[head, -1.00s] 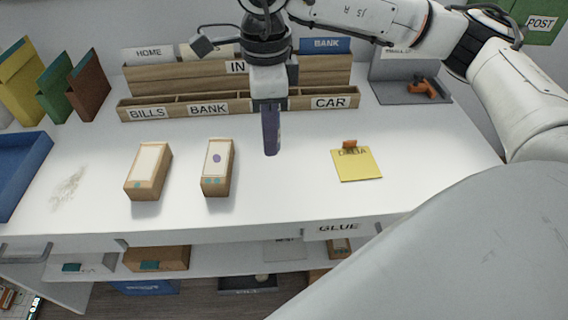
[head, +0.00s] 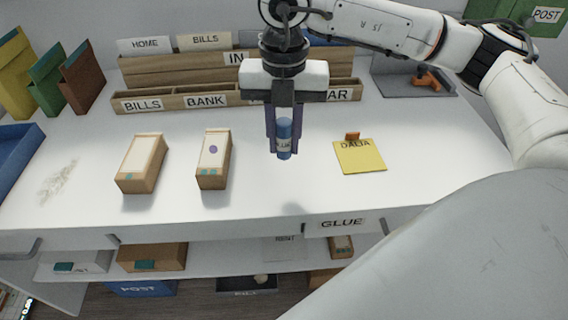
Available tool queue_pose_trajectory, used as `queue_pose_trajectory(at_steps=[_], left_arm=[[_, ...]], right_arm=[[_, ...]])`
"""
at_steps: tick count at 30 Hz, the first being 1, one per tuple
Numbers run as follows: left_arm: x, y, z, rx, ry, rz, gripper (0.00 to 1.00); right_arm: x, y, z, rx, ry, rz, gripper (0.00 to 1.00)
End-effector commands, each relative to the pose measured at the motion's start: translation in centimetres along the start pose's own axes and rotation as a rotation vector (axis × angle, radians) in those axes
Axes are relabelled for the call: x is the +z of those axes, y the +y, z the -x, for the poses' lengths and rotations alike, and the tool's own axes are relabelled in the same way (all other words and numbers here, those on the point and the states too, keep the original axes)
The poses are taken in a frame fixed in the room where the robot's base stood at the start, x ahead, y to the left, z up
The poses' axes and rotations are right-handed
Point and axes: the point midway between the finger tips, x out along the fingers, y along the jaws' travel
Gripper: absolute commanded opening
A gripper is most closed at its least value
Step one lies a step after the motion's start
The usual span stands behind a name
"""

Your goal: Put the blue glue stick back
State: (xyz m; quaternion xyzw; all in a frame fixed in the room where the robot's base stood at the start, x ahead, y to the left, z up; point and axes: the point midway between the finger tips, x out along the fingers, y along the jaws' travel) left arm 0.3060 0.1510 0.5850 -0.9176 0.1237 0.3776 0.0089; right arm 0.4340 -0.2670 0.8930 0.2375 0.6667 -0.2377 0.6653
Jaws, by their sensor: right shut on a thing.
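The blue glue stick (head: 284,138) is upright between the fingers of my right gripper (head: 284,148), which is shut on it. The gripper points down and holds the stick above the white desk top, between a box and the yellow note. A drawer front labelled GLUE (head: 342,223) shows at the desk's front edge, below and to the right of the gripper. The drawer looks shut. My left gripper is not in view.
A wooden sorter (head: 180,100) with labelled slots stands behind the gripper. Two cardboard boxes (head: 141,163) (head: 213,160) stand to the left. A yellow note (head: 360,157) with an orange clip lies to the right. A grey tray (head: 402,84) holds an orange tool. The front middle of the desk is clear.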

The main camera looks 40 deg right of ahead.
Motion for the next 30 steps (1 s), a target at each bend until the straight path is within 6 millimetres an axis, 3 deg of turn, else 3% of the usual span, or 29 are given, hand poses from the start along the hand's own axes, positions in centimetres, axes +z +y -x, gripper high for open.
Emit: queue_pose_trajectory(at_steps=[3,8,15,27,28,30], left_arm=[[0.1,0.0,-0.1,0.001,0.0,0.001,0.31],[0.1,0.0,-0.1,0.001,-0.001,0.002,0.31],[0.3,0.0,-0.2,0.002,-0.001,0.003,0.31],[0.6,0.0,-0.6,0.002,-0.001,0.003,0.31],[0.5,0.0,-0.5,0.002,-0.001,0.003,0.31],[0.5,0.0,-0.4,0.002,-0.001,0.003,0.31]], right_arm=[[0.0,-0.1,-2.0,-0.002,0.001,0.002,0.0],[0.0,0.0,-3.1,0.0,0.0,0.002,0.0],[0.0,0.0,-6.2,-0.002,0.001,0.003,0.0],[0.0,0.0,-7.0,0.001,0.0,0.003,0.0],[0.0,0.0,-6.8,0.001,-0.001,0.003,0.27],[0.0,0.0,-6.8,0.001,0.0,0.003,0.39]])
